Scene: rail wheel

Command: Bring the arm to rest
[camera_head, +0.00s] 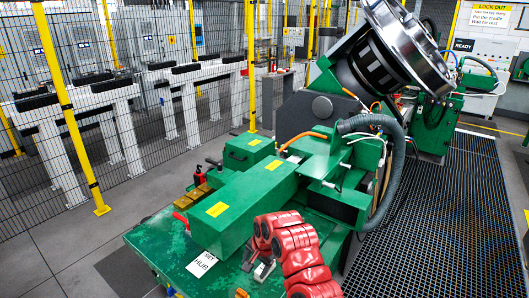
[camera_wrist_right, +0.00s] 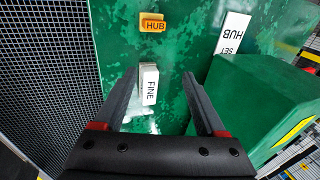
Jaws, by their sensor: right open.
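My right arm is red and reaches over the green machine bed (camera_head: 150,245) at the lower middle of the head view. My right gripper (camera_head: 258,269) is at its end, above the bed. In the right wrist view my right gripper (camera_wrist_right: 162,90) has two dark fingers wide apart with nothing clamped. A white block marked FINE (camera_wrist_right: 149,84) shows between the fingers, on the green surface beyond; I cannot tell the exact gap. My left gripper is not in view.
A white SET HUB card (camera_head: 202,263) lies left of the gripper. A yellow HUB tag (camera_wrist_right: 153,22) is beyond the fingers. A green box housing (camera_head: 235,205) rises close by. A large metal wheel (camera_head: 400,50) stands tilted above. Dark floor grating (camera_head: 440,230) lies right; mesh fence (camera_head: 110,90) left.

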